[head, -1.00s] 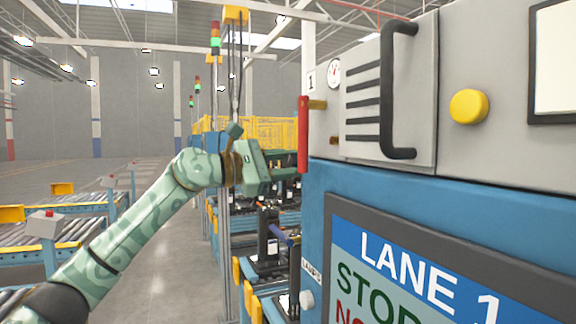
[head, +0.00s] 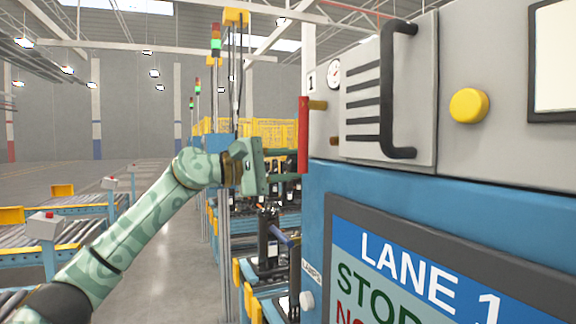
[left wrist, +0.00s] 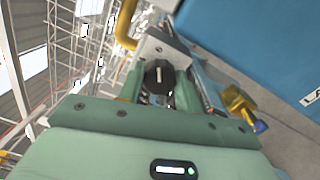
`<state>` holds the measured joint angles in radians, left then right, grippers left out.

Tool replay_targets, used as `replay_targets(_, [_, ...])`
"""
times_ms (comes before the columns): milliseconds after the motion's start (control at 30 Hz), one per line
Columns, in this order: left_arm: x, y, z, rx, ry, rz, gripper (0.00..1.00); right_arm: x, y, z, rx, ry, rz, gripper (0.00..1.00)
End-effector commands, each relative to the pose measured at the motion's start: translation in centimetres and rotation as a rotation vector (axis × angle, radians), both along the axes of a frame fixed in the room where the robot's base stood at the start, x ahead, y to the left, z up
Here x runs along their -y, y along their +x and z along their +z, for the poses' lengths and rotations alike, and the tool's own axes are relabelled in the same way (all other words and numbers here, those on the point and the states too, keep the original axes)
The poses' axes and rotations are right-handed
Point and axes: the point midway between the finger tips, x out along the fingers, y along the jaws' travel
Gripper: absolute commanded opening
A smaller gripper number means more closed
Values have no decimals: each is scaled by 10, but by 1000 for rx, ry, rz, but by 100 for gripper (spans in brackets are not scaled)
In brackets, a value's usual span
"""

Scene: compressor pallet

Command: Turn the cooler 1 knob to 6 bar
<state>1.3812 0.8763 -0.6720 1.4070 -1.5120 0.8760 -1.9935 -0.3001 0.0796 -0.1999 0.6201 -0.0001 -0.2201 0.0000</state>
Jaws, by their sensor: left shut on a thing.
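The cooler 1 knob (left wrist: 159,76) is a black round knob with a white mark, in the left wrist view between the fingers of my left gripper (head: 284,184). In that view the left gripper (left wrist: 160,86) is shut on the knob, one green finger on each side. In the head view the knob is hidden by the gripper and cabinet edge. A round white gauge (head: 334,72) with a red needle sits on the cabinet beside a "1" label; its scale is too small to read. My right gripper is in neither view.
A red lever (head: 303,134) on a brass stem sticks out just above the left gripper. The grey and blue cabinet (head: 420,190) fills the right, with a black handle (head: 395,90) and yellow button (head: 468,106). Roller conveyors (head: 95,243) stand at left; open floor lies between.

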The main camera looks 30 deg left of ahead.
Motion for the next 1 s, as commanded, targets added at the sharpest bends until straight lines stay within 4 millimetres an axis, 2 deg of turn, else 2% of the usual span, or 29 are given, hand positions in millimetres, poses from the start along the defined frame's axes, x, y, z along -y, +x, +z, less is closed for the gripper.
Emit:
replay_targets(367, [0,0,-1,2,6,1,11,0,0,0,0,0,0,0])
replay_targets(400, [0,0,-1,2,5,1,40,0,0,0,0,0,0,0])
replay_targets(467, [0,0,-1,2,5,0,56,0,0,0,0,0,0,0])
replay_targets(800, [-3,-2,-1,3,4,1,56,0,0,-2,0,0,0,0])
replay_targets(1000, [-26,-26,-7,3,4,4,56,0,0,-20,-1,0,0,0])
